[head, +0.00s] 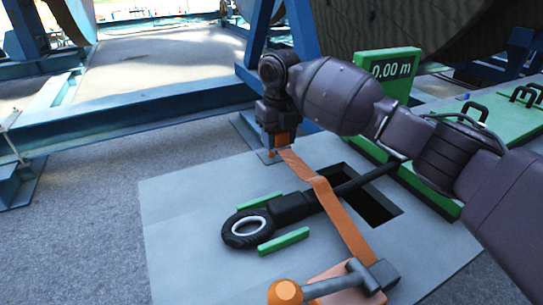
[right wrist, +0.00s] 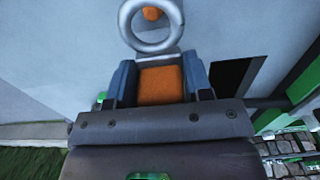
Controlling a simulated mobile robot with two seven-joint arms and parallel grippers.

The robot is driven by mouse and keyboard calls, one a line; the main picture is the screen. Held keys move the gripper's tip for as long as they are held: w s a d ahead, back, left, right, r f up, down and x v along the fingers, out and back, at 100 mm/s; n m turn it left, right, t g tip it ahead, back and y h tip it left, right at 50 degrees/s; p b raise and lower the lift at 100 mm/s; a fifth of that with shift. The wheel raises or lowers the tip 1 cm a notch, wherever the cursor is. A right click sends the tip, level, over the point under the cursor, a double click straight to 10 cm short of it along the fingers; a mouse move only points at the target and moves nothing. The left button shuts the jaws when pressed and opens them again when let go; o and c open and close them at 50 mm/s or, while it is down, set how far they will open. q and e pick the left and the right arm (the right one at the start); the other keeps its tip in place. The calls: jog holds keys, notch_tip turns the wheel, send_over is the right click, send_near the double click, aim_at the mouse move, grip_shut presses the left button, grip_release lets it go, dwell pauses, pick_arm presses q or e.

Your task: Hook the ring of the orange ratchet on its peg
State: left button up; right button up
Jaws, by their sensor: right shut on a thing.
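My right gripper (head: 281,139) points down at the far edge of the grey plate. It is shut on the orange strap end (right wrist: 162,85), which sits between the two blue-grey fingers in the right wrist view. A round metal ring (right wrist: 126,28) extends past the fingertips from that end. An orange peg tip (right wrist: 152,13) shows through the ring's opening; I cannot tell whether the ring is around it or above it. The orange strap (head: 338,212) runs from the gripper to the ratchet (head: 380,275) with its lever and orange knob (head: 285,292). My left gripper is not in view.
A black rod with a ringed end (head: 262,228) lies between green bars (head: 284,240) on the grey plate (head: 180,220). A dark rectangular opening (head: 375,205) is beside it. A green display (head: 390,68) reads 0.00 m. Blue frame beams (head: 150,115) stand behind.

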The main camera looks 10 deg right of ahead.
aim_at(278, 165)
jog(key=shift+f, duration=2.1)
dwell(3.1)
jog(key=o, duration=1.1)
notch_tip(278, 165, up, 11)
jog(key=shift+f+p, duration=0.1)
jog(key=shift+p, duration=1.05)
